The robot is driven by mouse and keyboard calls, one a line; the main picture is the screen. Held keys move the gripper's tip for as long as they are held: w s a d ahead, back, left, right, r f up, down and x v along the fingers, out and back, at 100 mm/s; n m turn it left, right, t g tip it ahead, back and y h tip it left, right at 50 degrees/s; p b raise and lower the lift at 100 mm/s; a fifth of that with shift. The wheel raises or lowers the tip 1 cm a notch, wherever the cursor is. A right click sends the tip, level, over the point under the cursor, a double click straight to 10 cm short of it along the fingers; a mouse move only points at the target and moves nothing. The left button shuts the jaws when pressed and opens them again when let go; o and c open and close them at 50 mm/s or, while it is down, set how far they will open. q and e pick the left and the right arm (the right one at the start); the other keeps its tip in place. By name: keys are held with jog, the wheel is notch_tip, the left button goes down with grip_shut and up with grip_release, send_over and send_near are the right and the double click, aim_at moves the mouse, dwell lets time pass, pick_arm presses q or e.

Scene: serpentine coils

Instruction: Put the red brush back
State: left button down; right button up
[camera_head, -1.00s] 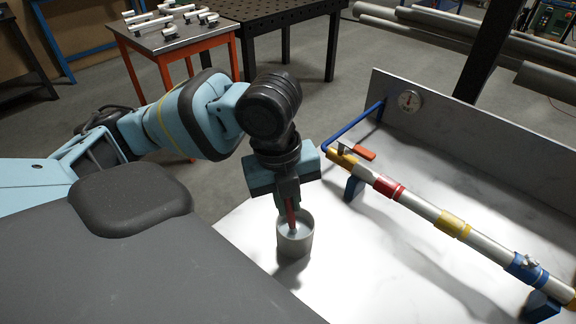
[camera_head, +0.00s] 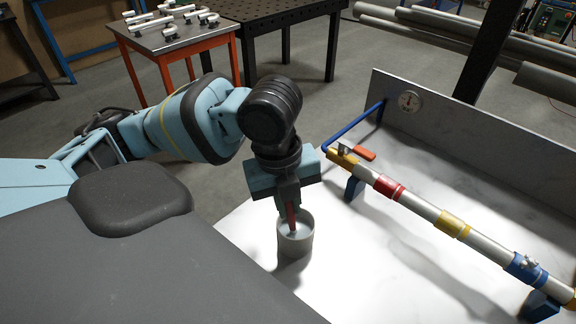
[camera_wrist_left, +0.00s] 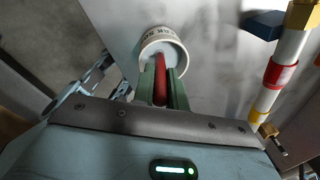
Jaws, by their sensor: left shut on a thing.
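The red brush (camera_head: 291,218) stands nearly upright, its lower end inside a grey-white cup (camera_head: 296,243) on the white worktop. My left gripper (camera_head: 289,203) is above the cup, pointing down, shut on the upper part of the brush. In the left wrist view, the red brush (camera_wrist_left: 160,78) lies between the two green fingers (camera_wrist_left: 160,86), and the cup (camera_wrist_left: 164,46) with dark lettering on its rim is just beyond them. The brush's lower end is hidden in the cup. I cannot tell whether it touches the bottom. My right gripper is not in view.
A pipe (camera_head: 415,205) with red, yellow and blue bands runs along the worktop to the right, on blue supports. The worktop (camera_head: 400,275) in front of the pipe is clear.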

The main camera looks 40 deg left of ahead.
pick_arm(q)
jog(key=c, duration=1.3)
grip_release()
jog(key=shift+c, duration=0.2)
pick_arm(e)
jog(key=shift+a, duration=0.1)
